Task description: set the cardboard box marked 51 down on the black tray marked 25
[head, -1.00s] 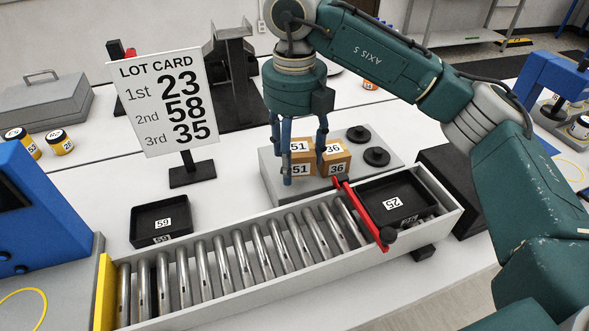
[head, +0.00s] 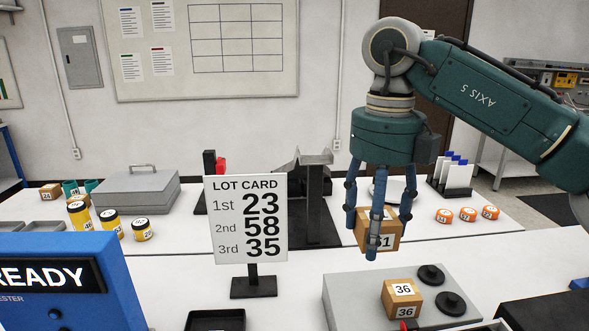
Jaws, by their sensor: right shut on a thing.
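My right gripper (head: 375,240) comes down from the upper right with blue fingers. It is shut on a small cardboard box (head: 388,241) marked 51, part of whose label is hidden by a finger. The box hangs in the air above the far side of the grey platform (head: 345,297). A second cardboard box (head: 402,298), marked 36, stands on the platform, below and to the right of the held one. The black tray marked 25 is outside this view. My left gripper is not in view.
Black round knobs (head: 431,274) stand on the platform beside box 36. The lot card (head: 247,218) stands left of the gripper. Another black tray (head: 215,318) is cut off at the bottom edge. A blue tester (head: 70,285) fills the lower left.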

